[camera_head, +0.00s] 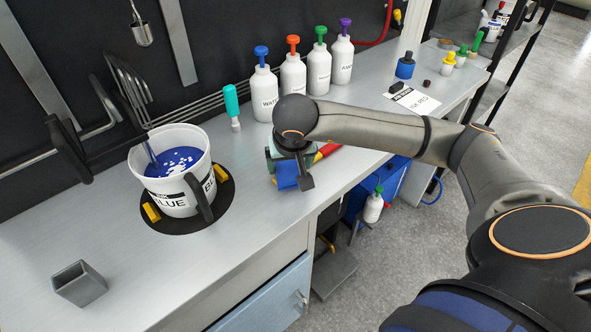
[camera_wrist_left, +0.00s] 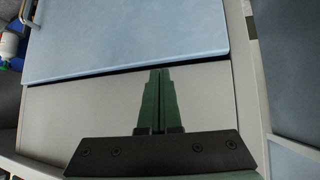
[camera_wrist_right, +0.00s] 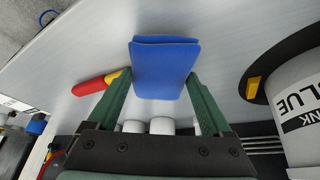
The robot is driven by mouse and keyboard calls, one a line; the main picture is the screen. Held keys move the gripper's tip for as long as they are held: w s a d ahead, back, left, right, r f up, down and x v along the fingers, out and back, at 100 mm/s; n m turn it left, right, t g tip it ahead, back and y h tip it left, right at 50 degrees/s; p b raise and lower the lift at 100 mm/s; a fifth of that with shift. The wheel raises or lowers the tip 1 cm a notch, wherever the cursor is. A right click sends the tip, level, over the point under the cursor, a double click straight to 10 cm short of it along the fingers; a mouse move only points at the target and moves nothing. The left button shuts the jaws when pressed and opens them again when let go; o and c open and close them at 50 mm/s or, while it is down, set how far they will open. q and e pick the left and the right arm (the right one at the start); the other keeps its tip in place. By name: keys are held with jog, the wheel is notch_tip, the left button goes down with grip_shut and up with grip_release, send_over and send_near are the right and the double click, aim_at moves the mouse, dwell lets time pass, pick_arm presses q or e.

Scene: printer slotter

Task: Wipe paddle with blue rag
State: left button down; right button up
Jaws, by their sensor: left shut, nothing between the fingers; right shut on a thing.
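A folded blue rag (camera_head: 286,176) is between the fingers of my right gripper (camera_head: 291,172), close to the front edge of the bench. In the right wrist view the rag (camera_wrist_right: 165,66) fills the gap between the green fingers. Its height above the bench is hard to tell. A white bucket of blue ink (camera_head: 172,202) stands left of it. A thin dark shaft (camera_head: 149,150), perhaps the paddle, stands tilted in the ink; its lower end is hidden. My left gripper (camera_wrist_left: 159,72) is shut and empty in front of cabinet fronts.
A red and yellow handle (camera_head: 328,151) lies beside my right gripper. A row of white bottles (camera_head: 292,78) with coloured tops and a teal-handled tool (camera_head: 232,106) stand behind. A grey open box (camera_head: 79,284) stands front left. Bench between bucket and box is clear.

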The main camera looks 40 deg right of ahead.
jog(key=shift+w+a+f, duration=0.1)
jog(key=shift+w+f, duration=0.1)
jog(key=shift+w, duration=0.65)
jog(key=shift+w+r, duration=0.1)
jog(key=shift+r, duration=0.45)
jog(key=shift+r+p, duration=1.7)
jog(key=shift+r, duration=0.75)
jog(key=shift+r+p, duration=1.05)
jog(key=shift+r, duration=0.55)
jog(key=shift+f, duration=0.1)
jog(key=shift+a, duration=0.1)
